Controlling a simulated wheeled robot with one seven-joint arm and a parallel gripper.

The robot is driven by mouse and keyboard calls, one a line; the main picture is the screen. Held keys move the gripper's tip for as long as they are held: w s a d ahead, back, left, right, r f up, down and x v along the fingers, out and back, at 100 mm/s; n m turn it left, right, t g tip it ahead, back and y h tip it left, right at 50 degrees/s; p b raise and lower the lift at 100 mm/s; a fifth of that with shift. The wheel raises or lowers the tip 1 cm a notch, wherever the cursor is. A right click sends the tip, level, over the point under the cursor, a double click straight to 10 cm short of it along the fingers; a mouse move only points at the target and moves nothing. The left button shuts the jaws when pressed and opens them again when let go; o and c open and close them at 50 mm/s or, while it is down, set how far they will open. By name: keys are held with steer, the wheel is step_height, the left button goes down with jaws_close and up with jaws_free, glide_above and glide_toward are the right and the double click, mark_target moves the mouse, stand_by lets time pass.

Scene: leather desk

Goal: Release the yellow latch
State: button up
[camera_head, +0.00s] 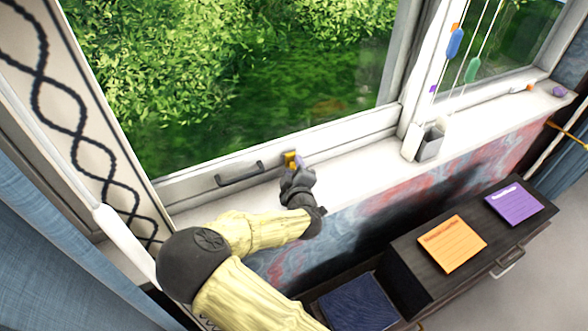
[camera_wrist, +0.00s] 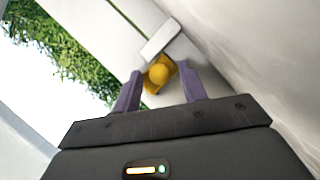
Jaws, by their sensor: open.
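The yellow latch (camera_head: 290,159) sits on the bottom rail of the window frame, right of a dark handle. In the wrist view the yellow latch (camera_wrist: 159,72) has a rounded yellow knob and lies beside a pale plate (camera_wrist: 160,39). My gripper (camera_head: 297,165) is at the latch, just above the sill. In the wrist view its two purple fingers (camera_wrist: 160,82) are open, one on each side of the yellow latch. Gaps seem to show between the fingers and the knob; I cannot tell whether either finger touches it. Part of the latch is hidden behind my gripper in the head view.
A dark handle (camera_head: 240,173) is fixed to the window rail. A small container (camera_head: 424,142) stands on the sill at right, below hanging cords with coloured weights (camera_head: 454,42). A dark cabinet (camera_head: 408,262) with orange and purple notes stands below. The sill (camera_head: 360,163) between is clear.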

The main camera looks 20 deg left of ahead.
jaws_close()
steer(key=shift+r+p, duration=0.15)
steer(key=shift+p, duration=0.15)
